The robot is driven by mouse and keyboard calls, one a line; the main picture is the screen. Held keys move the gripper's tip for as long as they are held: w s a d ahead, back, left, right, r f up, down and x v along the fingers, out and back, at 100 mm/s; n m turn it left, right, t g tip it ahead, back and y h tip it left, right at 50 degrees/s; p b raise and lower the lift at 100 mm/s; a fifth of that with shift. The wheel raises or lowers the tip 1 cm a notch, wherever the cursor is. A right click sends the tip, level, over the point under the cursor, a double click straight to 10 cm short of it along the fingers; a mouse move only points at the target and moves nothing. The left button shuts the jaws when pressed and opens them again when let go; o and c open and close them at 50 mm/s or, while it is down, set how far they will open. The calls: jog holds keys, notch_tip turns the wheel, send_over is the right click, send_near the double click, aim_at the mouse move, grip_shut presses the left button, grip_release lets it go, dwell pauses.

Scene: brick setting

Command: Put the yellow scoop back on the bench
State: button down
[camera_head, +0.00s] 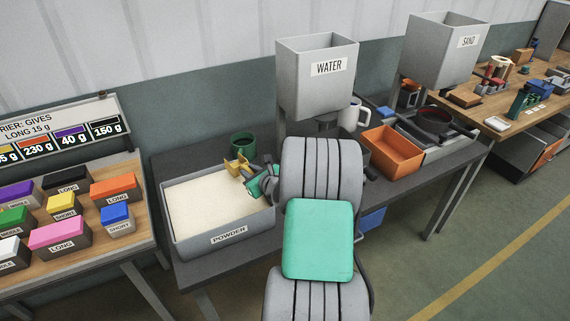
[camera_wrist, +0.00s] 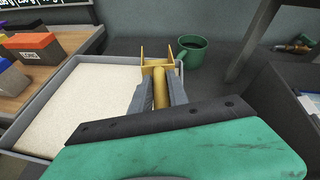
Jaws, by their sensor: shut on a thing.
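The yellow scoop (camera_head: 238,165) is in my gripper (camera_head: 253,179), above the right back part of the powder bin. In the wrist view the scoop (camera_wrist: 159,84) points away from me, its handle between the two grey fingers of my gripper (camera_wrist: 159,92). My gripper is shut on the handle. The dark grey bench (camera_head: 290,238) carries the powder bin. In the wrist view a bare stretch of the bench (camera_wrist: 221,72) lies right of the scoop. My arm hides part of the bench in the head view.
The grey powder bin (camera_head: 225,239) holds white powder. A green mug (camera_head: 243,145) stands behind it, close to the scoop. A white mug (camera_head: 352,115), an orange tray (camera_head: 392,152) and a water hopper (camera_head: 317,75) are to the right. Coloured blocks fill the left table.

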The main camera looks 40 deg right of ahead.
jog(key=s+d+f+m+h+p, duration=0.2)
jog(key=s+d, duration=0.2)
jog(key=d, duration=0.6)
jog(key=shift+g+h, duration=0.3)
jog(key=shift+g, duration=0.1)
jog(key=f+b, duration=0.2)
jog(key=f, duration=0.1)
jog(key=d+f+b, duration=0.1)
jog(key=f+b, duration=0.1)
jog(key=f, duration=0.1)
jog(key=f+b, duration=0.2)
jog(key=f, duration=0.2)
jog(key=shift+s+d, duration=0.15)
jog(key=shift+f+b, duration=0.5)
jog(key=shift+f, duration=0.05)
jog(key=c, duration=1.2)
grip_release()
